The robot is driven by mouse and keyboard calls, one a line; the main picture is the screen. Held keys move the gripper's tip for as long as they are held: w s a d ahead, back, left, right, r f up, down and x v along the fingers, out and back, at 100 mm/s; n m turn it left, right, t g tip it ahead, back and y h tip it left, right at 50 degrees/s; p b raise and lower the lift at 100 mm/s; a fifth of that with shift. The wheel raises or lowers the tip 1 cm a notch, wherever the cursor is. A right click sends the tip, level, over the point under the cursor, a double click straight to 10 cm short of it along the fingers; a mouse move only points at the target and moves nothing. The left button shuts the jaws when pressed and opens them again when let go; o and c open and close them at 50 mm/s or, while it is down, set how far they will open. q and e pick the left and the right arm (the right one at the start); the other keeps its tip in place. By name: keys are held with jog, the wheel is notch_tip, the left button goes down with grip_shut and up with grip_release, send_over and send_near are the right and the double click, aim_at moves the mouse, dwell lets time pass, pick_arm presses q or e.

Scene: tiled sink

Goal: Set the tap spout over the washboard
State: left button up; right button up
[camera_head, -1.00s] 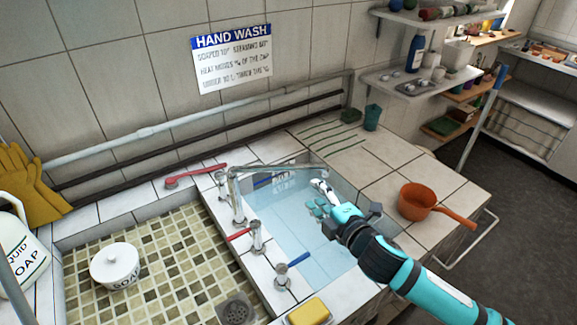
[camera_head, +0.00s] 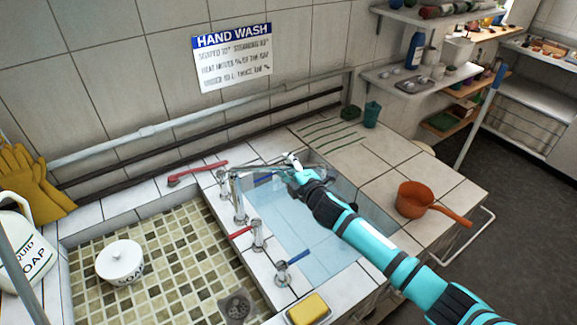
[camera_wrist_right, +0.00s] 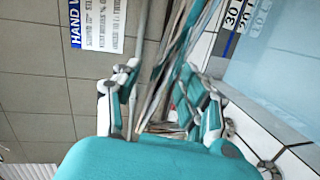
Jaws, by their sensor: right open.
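The tap (camera_head: 239,205) is a metal column on the ledge between two basins. Its thin spout (camera_head: 255,169) reaches right over the water-filled basin. My right gripper (camera_head: 293,167) is at the spout's far end; its fingers partly hide the tip. In the wrist view the right gripper (camera_wrist_right: 158,98) is open, with metal tubes showing between and beyond its fingers. I cannot tell whether it touches the spout. I cannot make out a separate washboard; grooved lines (camera_head: 330,133) mark the counter behind the water basin. My left gripper is not in view.
The water basin (camera_head: 300,235) lies under my right arm. Red (camera_head: 240,232) and blue (camera_head: 293,258) tap handles stand near. An orange pan (camera_head: 416,200) sits on the right counter.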

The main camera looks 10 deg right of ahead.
grip_shut()
dwell(0.3)
dwell(0.3)
